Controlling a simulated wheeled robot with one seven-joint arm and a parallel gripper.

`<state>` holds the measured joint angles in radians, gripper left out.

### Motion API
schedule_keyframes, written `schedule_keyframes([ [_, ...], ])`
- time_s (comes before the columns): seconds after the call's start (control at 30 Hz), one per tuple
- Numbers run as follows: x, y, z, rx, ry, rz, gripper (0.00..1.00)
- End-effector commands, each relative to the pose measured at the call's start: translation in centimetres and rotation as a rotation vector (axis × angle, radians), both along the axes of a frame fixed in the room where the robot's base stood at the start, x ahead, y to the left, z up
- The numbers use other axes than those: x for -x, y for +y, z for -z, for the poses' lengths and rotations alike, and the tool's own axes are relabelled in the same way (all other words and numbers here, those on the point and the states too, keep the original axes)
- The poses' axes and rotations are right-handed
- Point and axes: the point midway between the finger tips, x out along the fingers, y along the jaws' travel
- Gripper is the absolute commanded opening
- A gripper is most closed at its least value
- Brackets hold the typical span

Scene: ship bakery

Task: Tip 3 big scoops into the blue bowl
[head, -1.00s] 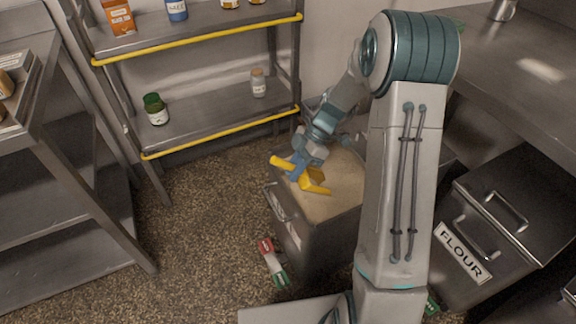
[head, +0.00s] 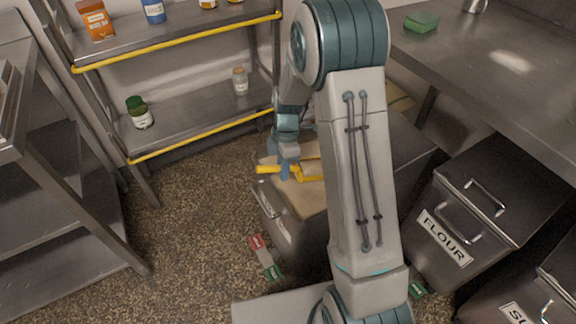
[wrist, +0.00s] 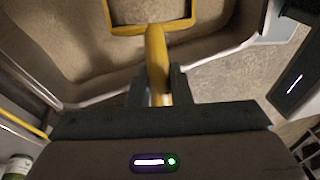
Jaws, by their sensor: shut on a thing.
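My gripper (head: 284,170) is shut on the handle of a yellow scoop (head: 305,174). The handle runs between the fingers (wrist: 156,88) in the wrist view, with the scoop's squared yellow rim (wrist: 125,30) beyond. The scoop is over an open grey bin (head: 288,232) holding pale tan powder (head: 309,198). In the wrist view the bin's rim (wrist: 98,97) crosses below the scoop's head. I cannot tell whether the scoop holds powder. My arm hides part of the bin. I see no blue bowl.
A closed bin marked FLOUR (head: 446,236) stands at right under a steel counter (head: 490,75) with a green block (head: 422,21). A shelf rack (head: 190,118) with jars stands behind. A red, white and green packet (head: 265,257) lies on the floor by the open bin.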

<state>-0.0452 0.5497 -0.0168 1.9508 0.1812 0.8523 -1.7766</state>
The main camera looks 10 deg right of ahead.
Motion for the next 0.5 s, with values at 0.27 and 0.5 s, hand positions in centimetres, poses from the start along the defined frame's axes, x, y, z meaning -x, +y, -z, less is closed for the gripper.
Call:
schedule_keyframes([
  [0.27,0.1,1.2,-2.6,0.023,-0.002,-0.001,0.00],
  [0.5,0.1,2.2,-4.5,0.044,-0.003,-0.001,0.00],
])
